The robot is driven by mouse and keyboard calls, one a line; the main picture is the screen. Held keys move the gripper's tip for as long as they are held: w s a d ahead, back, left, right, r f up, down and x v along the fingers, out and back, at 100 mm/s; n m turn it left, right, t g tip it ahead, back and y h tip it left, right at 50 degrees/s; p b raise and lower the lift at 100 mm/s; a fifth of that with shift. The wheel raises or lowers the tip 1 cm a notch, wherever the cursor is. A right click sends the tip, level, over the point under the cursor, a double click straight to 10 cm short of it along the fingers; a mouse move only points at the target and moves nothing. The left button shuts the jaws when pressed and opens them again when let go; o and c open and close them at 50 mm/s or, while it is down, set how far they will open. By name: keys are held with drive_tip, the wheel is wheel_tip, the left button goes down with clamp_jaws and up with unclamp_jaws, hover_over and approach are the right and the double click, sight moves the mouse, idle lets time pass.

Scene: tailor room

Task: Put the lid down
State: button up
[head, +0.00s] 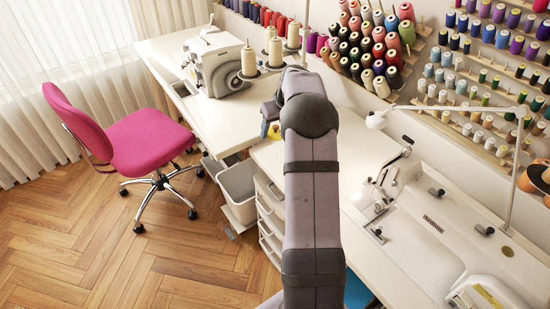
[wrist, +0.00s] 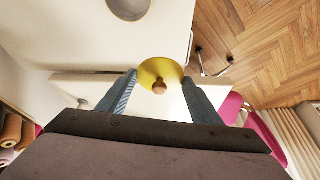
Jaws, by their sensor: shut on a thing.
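The lid (wrist: 150,70) is a round yellow disc with a small wooden knob (wrist: 159,88), seen between the fingers in the wrist view. My gripper (wrist: 160,80) is shut on the lid, one blue-grey finger on each side of it. In the head view my gripper (head: 269,112) is near the left edge of the white worktop, and a bit of the yellow lid (head: 274,127) shows below it. A round pot (wrist: 128,8) with a yellow rim and grey inside stands at the top of the wrist view, apart from the lid. I cannot tell the lid's height.
The white worktop (head: 262,155) carries a sewing machine (head: 385,190) at right. A serger (head: 215,65) with thread cones stands on the adjoining table at the back. A pink chair (head: 140,140) and grey bin (head: 236,185) stand left. Bare worktop lies around my gripper.

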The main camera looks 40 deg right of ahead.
drive_tip(key=shift+s+a+n+y, duration=0.15)
drive_tip(key=shift+n+y, duration=0.15)
drive_tip(key=shift+n, duration=0.6)
drive_tip(key=shift+f, duration=0.1)
drive_tip(key=shift+f+p, duration=1)
drive_tip(key=shift+f, duration=3.95)
drive_tip(key=shift+f, duration=0.15)
drive_tip(key=o, duration=1)
drive_tip(key=shift+o, duration=0.2)
